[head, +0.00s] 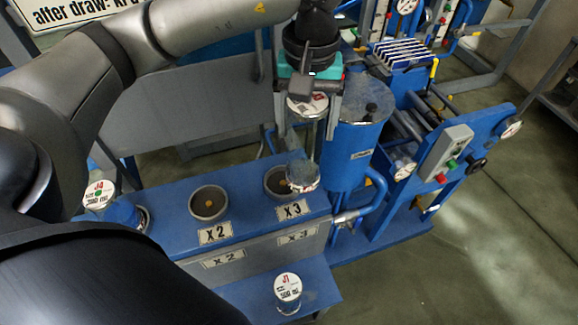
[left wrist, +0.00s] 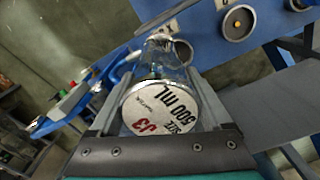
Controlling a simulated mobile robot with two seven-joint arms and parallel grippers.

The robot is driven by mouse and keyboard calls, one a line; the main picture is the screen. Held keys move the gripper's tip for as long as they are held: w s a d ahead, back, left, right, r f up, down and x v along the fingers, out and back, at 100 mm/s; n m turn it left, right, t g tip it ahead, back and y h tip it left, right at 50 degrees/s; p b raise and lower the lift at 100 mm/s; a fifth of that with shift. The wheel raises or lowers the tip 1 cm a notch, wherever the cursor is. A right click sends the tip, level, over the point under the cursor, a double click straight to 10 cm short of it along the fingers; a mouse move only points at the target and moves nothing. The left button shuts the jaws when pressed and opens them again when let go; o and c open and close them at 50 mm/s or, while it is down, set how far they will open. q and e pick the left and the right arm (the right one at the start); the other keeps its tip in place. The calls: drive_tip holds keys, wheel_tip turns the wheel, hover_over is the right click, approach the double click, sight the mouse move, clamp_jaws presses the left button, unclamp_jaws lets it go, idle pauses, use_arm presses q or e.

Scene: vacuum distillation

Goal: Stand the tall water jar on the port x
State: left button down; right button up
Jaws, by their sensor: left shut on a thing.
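My left gripper (head: 308,112) points down and is shut on a tall clear jar (head: 305,138) with a white lid. In the left wrist view the lid (left wrist: 160,108) reads J3, 500 mL. The jar hangs roughly upright, its lower end just right of port X3 (head: 270,187) and partly overlapping it. I cannot tell whether the base touches anything. Port X2 (head: 208,203), a round socket with an orange dot inside, is empty to the left. It also shows in the left wrist view (left wrist: 238,23). My right gripper is not in view.
Jar J1 (head: 287,291) stands on the lower blue step. A J4-labelled lid (head: 98,194) shows at the left, partly behind my arm. A blue cylinder (head: 352,145) with pipes stands close right of the held jar. A blue frame with valves (head: 440,170) is further right.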

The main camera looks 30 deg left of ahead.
use_arm(q)
drive_tip(key=w+a+r+n+p, duration=0.2)
drive_tip(key=a+r+n+p, duration=0.45)
drive_tip(key=r+n, duration=0.45)
wheel_tip(320, 180, down, 20)
drive_tip(key=shift+w+p, duration=0.2)
drive_tip(key=shift+p, duration=0.15)
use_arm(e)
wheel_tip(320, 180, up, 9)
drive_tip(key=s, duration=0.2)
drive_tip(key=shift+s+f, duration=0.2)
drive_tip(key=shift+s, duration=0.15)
use_arm(q)
drive_tip(key=shift+f, duration=0.1)
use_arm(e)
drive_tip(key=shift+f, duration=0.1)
use_arm(q)
drive_tip(key=shift+f, duration=0.15)
unclamp_jaws()
